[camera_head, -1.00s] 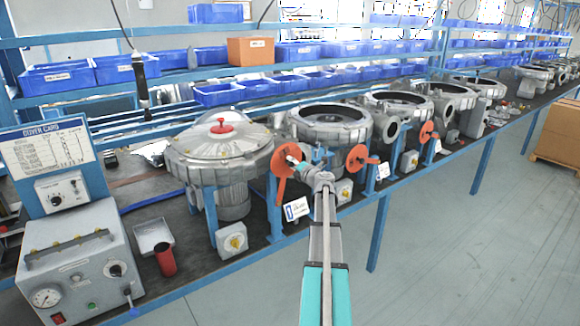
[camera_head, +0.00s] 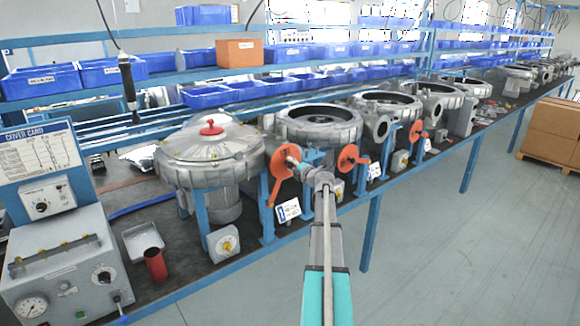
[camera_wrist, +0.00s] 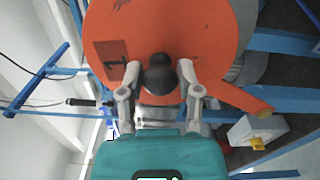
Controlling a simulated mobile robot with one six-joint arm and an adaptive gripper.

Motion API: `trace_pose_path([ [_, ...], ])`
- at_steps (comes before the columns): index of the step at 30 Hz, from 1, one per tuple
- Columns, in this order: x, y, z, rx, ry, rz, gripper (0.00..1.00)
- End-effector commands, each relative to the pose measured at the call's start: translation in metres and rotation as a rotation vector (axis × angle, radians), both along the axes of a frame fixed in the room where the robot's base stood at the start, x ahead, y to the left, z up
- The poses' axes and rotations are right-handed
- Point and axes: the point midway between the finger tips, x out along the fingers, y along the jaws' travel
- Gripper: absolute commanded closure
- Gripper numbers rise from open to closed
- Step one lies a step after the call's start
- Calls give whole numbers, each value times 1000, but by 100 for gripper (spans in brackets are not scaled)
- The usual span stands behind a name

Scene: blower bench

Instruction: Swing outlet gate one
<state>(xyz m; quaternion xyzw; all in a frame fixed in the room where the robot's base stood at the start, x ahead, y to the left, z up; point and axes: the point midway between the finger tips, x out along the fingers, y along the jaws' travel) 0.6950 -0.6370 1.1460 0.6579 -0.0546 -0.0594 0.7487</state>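Outlet gate one is an orange plate (camera_head: 279,177) on the near blower's outlet; in the wrist view it fills the upper middle, with a dark square marked 1 (camera_wrist: 112,62). A black round knob (camera_wrist: 158,76) stands out from the plate. My gripper (camera_wrist: 159,72) has one finger on each side of the knob, and both fingertips appear to touch it. In the head view my gripper (camera_head: 294,160) is at the front of the plate, and the fingertips are hard to make out there. The opening behind the plate is hidden.
The near blower (camera_head: 212,150) has a round cover with a red knob. More blowers, with orange gates such as this one (camera_head: 350,158), stand along the bench to the right. A grey console (camera_head: 62,262) is at the left. The floor (camera_head: 450,250) in front is clear.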

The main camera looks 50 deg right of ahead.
Motion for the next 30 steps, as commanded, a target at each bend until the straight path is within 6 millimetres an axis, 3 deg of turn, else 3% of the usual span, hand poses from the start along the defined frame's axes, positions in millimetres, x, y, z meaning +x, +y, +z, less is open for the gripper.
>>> trace_pose_path([
  [1, 1, 1, 0, 0, 0, 1, 42],
  [4, 1, 1, 0, 1, -1, 1, 23],
  [5, 1, 1, 0, 1, -1, 1, 21],
  [20, -2, 1, 1, 3, -2, 0, 21],
  [30, -38, 8, 1, 2, -2, -1, 21],
])
